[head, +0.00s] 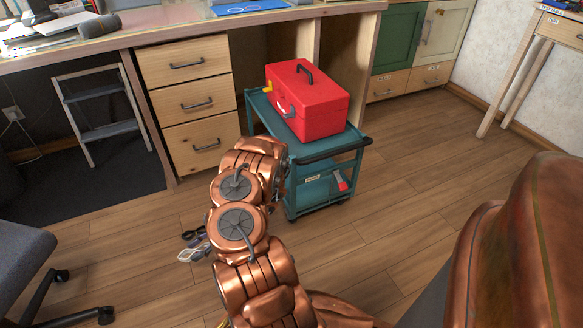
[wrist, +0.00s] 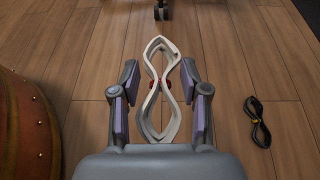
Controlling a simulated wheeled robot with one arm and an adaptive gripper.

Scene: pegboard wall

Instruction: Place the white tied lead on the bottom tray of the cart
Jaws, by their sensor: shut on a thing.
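The white tied lead (wrist: 155,122) is a white figure-eight loop with a red tie at its waist. My gripper (wrist: 160,85) is shut on it at the waist, with a finger on each side. In the head view the white lead (head: 186,255) shows just left of my arm, low over the floor; my gripper is mostly hidden there. The teal cart (head: 258,108) stands right of and beyond my arm. Its bottom tray (head: 303,205) is partly hidden by the cart's end panel and my arm.
A red toolbox (head: 310,105) fills much of the cart's top. A red and grey item (head: 340,181) shows at the cart's end. A black tied lead (wrist: 257,122) with a yellow tie lies on the floor. An office chair (head: 25,265) is at left. Floor right of the cart is clear.

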